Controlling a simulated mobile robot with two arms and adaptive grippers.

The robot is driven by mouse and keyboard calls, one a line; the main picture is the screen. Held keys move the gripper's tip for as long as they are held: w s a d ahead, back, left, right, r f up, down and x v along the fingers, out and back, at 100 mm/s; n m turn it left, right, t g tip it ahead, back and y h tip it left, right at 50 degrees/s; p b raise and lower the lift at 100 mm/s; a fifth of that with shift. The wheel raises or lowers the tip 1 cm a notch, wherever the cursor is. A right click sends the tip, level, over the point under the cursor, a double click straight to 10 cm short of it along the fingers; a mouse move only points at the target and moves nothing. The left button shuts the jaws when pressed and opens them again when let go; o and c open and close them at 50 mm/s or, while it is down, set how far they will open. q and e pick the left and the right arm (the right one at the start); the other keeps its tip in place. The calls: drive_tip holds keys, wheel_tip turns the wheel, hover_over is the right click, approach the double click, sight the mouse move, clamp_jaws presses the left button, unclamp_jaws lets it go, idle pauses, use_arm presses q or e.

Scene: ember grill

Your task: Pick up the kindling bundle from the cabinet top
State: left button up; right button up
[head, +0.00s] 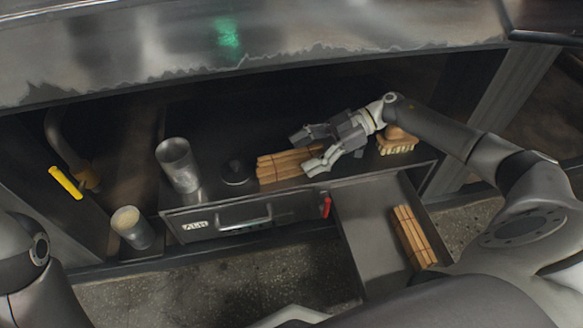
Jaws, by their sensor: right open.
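A kindling bundle (280,167) of light brown sticks lies on the dark cabinet top (212,146), near its front edge. My right gripper (299,153) comes in from the right, its fingers spread open at the bundle's right end. One finger is behind and above the bundle, the other at its front right; I cannot tell whether either touches it. The gripper holds nothing that I can see. Another bundle of sticks (413,238) lies in the open drawer (362,232) below right. My left gripper is out of view; only part of my left arm shows at the lower left.
A metal cylinder (178,165) and a low dark round object (238,173) stand left of the bundle. A wooden brush (397,142) sits right of the gripper. A red item (325,207) is at the cabinet front. The grill's metal edge (250,62) overhangs behind. A cylindrical container (131,228) stands lower left.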

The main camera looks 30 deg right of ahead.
drive_tip(key=shift+x, duration=1)
drive_tip(key=c, duration=1.2)
drive_tip(key=shift+r, duration=0.1)
